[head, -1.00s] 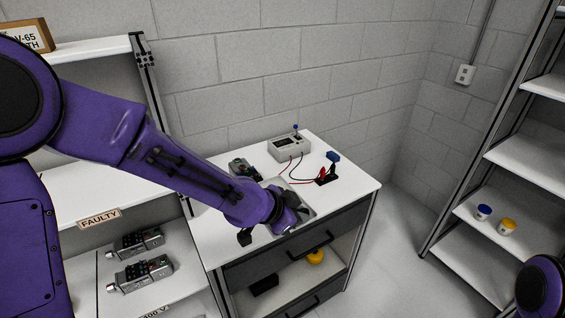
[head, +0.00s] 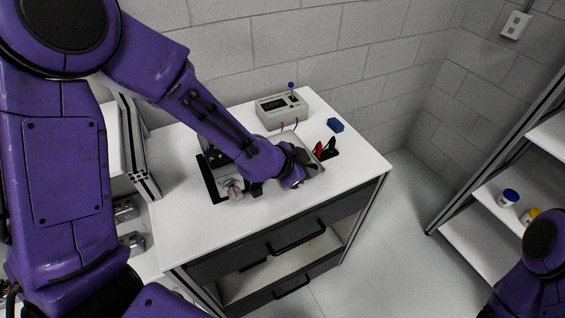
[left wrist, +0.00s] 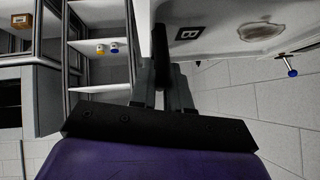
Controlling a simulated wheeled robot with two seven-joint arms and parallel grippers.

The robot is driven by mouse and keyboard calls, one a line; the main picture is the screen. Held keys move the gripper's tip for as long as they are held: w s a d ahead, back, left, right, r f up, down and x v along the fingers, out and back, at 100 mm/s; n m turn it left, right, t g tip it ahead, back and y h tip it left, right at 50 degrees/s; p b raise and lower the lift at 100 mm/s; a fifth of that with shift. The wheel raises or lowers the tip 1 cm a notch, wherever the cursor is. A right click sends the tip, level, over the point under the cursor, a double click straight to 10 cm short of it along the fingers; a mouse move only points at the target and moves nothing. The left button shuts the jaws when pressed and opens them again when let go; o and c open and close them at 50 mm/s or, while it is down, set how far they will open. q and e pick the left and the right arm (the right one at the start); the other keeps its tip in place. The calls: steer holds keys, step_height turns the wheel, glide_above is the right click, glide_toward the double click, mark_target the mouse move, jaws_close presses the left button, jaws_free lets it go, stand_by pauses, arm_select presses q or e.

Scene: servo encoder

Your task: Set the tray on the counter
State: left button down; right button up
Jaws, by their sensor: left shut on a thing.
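The grey metal tray (head: 309,147) is over the white counter (head: 290,210), partly hidden behind my left arm. I cannot tell whether it rests on the counter or is just above it. A grey-and-black servo unit (head: 234,187) lies at its left side, beside a black strip. My left gripper (head: 292,172) is at the tray, its fingertips mostly hidden by the wrist. In the left wrist view the fingers (left wrist: 160,60) are closed around a dark bar, with a pale surface marked B beside it. My right gripper is out of view.
A beige tester (head: 281,110) with a blue-topped stick stands at the back of the counter. Red and black clips (head: 325,149) and a blue block (head: 335,125) are right of the tray. The counter's front is clear. A shelf with jars (head: 508,197) stands right.

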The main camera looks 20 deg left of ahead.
arm_select(q)
steer(key=f, duration=0.2)
steer(key=w+f, duration=0.1)
steer(key=f, duration=0.2)
steer(key=w+f, duration=0.1)
steer(key=f, duration=0.2)
steer(key=shift+w+d+f+p, duration=0.1)
steer(key=shift+w+p, duration=0.05)
steer(key=shift+p, duration=0.25)
steer(key=shift+s, duration=0.4)
steer(key=shift+w+f, duration=0.1)
steer(key=c, duration=1.1)
jaws_free()
steer(key=shift+w, duration=0.1)
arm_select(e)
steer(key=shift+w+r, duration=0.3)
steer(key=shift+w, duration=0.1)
